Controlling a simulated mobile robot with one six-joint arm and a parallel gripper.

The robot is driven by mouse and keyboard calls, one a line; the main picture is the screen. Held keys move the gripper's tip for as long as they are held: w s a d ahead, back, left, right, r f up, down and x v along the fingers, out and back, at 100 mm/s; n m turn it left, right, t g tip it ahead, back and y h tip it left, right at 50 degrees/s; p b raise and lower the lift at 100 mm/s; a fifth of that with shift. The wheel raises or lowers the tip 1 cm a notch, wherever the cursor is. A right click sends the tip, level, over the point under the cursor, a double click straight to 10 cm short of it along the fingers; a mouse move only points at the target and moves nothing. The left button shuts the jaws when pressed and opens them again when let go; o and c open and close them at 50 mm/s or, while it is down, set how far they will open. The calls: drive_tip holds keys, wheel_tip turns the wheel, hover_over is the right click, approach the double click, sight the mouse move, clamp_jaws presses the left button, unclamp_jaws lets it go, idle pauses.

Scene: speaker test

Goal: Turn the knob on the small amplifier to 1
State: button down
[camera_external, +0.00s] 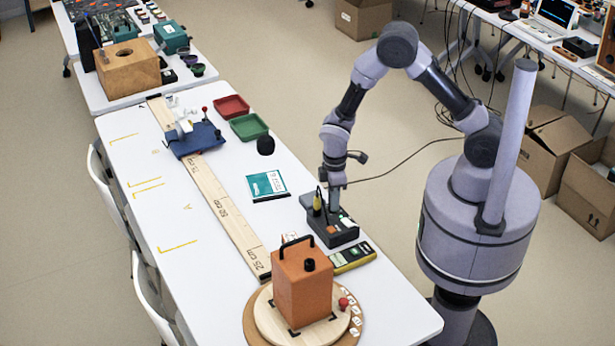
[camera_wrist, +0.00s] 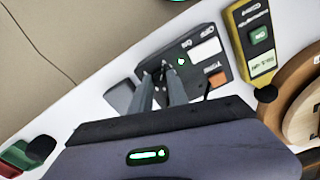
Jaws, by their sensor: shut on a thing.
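The small amplifier (camera_external: 348,232) is a dark box at the right edge of the white table; in the wrist view its dark top (camera_wrist: 213,47) shows a lit green light, a white label and an orange patch. My gripper (camera_external: 333,208) points down onto its top. In the wrist view my gripper's fingertips (camera_wrist: 163,72) are close together at the box's left part, shut on the knob. The fingers hide the knob, and I cannot read its setting or scale.
A yellow and black meter (camera_external: 352,258) lies close in front of the amplifier. An orange speaker box (camera_external: 302,285) with a black handle stands on a round wooden turntable (camera_external: 262,325). A long ruler board (camera_external: 227,210) runs along the table.

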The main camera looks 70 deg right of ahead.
drive_tip(key=shift+m, duration=0.3)
drive_tip(key=shift+m+b, duration=0.85)
drive_tip(key=shift+m, duration=1.65)
drive_tip(key=c, duration=1.3)
unclamp_jaws()
wheel_tip(320, 180, up, 17)
drive_tip(key=p, duration=0.6)
drive_tip(key=shift+r, duration=0.2)
